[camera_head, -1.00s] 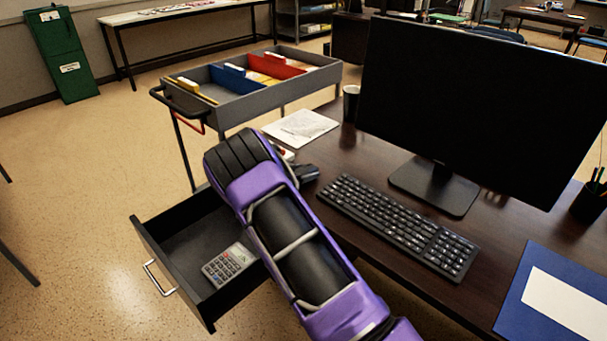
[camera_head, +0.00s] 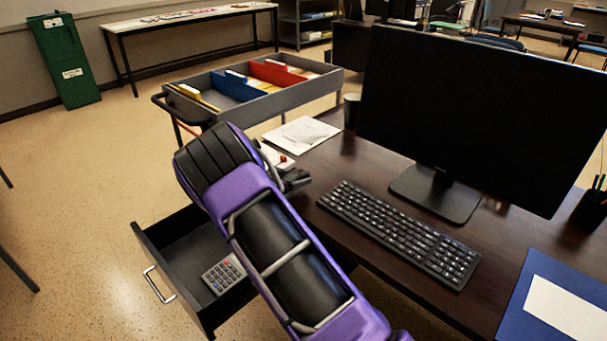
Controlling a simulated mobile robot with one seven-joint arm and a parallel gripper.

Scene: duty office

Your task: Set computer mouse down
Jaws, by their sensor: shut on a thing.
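My gripper (camera_head: 296,180) is mostly hidden behind my own purple arm. Its dark end shows just past the arm, over the left edge of the dark wooden desk (camera_head: 345,160), left of the keyboard. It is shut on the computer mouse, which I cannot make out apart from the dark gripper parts. I cannot tell how high the gripper is above the desk top.
A black keyboard (camera_head: 400,232) and a monitor (camera_head: 470,120) stand on the desk. A blue folder (camera_head: 520,290) lies at the right, papers (camera_head: 300,134) and a cup (camera_head: 351,110) at the back left. An open drawer (camera_head: 185,262) holds a calculator (camera_head: 223,274). A file trolley (camera_head: 285,103) stands behind.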

